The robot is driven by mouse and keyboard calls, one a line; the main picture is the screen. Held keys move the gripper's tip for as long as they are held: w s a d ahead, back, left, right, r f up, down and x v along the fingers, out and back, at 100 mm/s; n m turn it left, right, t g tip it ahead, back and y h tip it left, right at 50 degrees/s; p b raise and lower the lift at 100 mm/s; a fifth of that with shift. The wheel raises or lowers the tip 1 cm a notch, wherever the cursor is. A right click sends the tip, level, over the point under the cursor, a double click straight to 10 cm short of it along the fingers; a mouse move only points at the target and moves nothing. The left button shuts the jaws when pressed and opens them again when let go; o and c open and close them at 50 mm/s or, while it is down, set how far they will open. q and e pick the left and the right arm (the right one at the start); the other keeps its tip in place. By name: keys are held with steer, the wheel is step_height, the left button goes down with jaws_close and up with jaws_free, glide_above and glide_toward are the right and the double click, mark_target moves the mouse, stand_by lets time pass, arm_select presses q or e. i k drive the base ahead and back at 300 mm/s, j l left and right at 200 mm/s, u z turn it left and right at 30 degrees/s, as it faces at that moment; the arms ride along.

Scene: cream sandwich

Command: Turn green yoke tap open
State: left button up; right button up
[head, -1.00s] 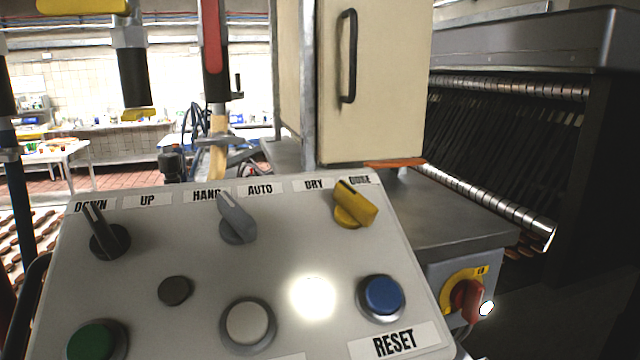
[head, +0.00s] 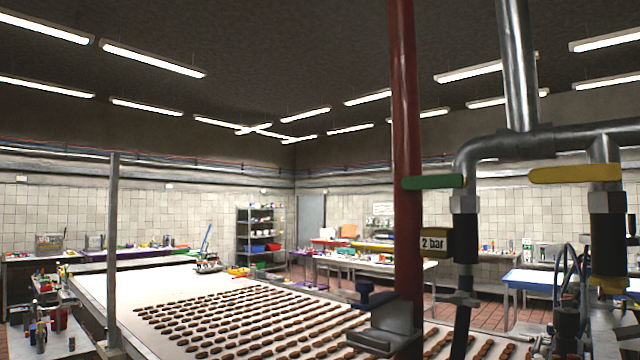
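The green tap handle (head: 434,182) lies level on the right side of the head view, pointing left from the pipe elbow. Its pipe (head: 467,165) bends down from a metal crosspipe into a black hose below. A yellow tap handle (head: 574,174) sits to the right on a second down pipe, also level and pointing left. Neither of my grippers is in the view, so nothing is seen touching the green handle.
A red vertical pipe (head: 404,130) stands just left of the green handle, partly beside its tip. A long conveyor (head: 90,280) carries many brown biscuits at lower left. A thin grey post (head: 112,240) stands at left. A handwheel (head: 572,275) is at lower right.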

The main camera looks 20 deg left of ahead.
mark_target(452, 181)
steer(key=u, duration=0.15)
steer(key=k+j+z, duration=0.2)
steer(key=j, duration=0.2)
steer(key=j+z, duration=0.2)
steer(key=j, duration=0.2)
steer(key=k+j+z, duration=0.45)
steer(key=j, duration=0.2)
